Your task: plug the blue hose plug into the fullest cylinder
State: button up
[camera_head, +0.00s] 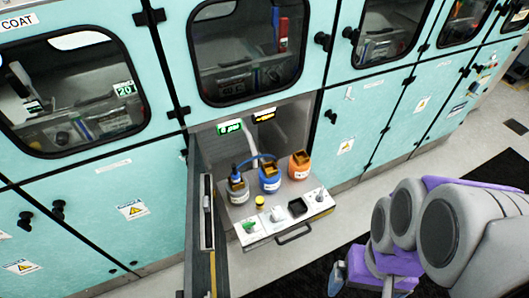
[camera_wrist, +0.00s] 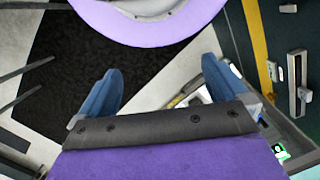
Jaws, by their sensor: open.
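Three bottle-like cylinders stand in a row on a pulled-out tray (camera_head: 292,215): a grey one (camera_head: 238,194) at left, a blue one (camera_head: 269,184) in the middle and an orange one (camera_head: 299,171) at right. A blue hose (camera_head: 254,158) arches between the tops of the grey and blue cylinders. Its plug (camera_head: 236,175) seems to sit on the grey cylinder; the exact seating is too small to tell. Fill levels cannot be read. My gripper (camera_wrist: 162,66) is open and empty, its two blue fingers apart. In the head view it is low, right of the tray.
A green display (camera_head: 229,126) and an orange display (camera_head: 264,114) glow in the recess behind the cylinders. A yellow knob, a green switch and a handle (camera_head: 295,233) are on the tray front. An open door (camera_head: 204,220) stands left of the tray. Closed teal cabinets line the wall.

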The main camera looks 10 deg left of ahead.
aim_at(300, 162)
jog(key=i+l+u, duration=0.2)
jog(key=u, duration=0.2)
jog(key=i+l+u, duration=0.25)
jog(key=u, duration=0.2)
jog(key=i+l+u, duration=0.2)
jog(key=l+u, duration=0.2)
